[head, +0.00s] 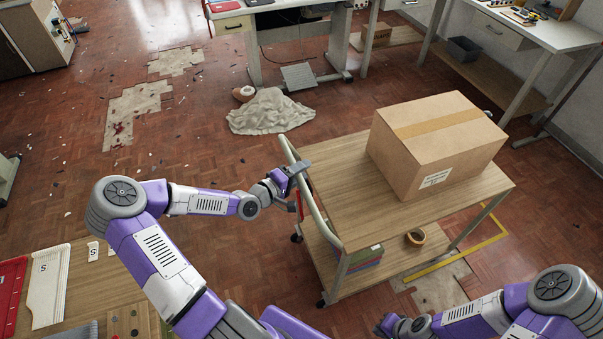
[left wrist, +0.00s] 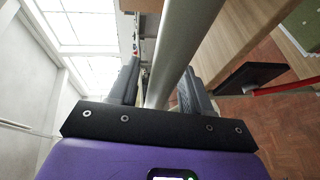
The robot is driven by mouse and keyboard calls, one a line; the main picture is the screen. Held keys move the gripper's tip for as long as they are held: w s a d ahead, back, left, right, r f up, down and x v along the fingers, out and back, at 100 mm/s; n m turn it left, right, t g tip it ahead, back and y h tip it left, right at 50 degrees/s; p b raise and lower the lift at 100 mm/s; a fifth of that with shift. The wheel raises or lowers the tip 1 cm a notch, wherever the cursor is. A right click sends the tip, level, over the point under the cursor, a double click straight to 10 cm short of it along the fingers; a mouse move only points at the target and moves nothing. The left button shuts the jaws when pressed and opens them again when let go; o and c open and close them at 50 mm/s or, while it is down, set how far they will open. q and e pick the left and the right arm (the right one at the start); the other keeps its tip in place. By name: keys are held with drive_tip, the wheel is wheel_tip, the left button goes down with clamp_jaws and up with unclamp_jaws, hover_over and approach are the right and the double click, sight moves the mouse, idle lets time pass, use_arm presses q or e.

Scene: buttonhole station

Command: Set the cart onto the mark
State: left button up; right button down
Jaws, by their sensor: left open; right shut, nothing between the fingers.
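The cart (head: 340,190) has a wooden top, a lower shelf and a pale bar handle (head: 306,190) on its left side. A cardboard box (head: 435,140) sits on top. My left gripper (head: 299,168) is at the handle; in the left wrist view the grey handle bar (left wrist: 172,50) runs between its open fingers (left wrist: 160,88). The mark, a yellow tape outline (head: 455,259), shows on the floor at the cart's right and front; the cart hides the rest of it. My right gripper (head: 384,325) is low at the bottom edge, apart from the cart, its fingertips not clearly visible.
A tape roll (head: 415,238) and a stack of books (head: 367,258) lie on the lower shelf. A crumpled cloth (head: 270,112) lies on the floor behind the handle. A workbench (head: 560,32) stands at the back right. Open floor lies left of the cart, with broken patches.

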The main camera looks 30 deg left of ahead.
use_arm(q)
drive_tip(key=shift+w, duration=0.25)
drive_tip(key=shift+c, duration=0.2)
clamp_jaws()
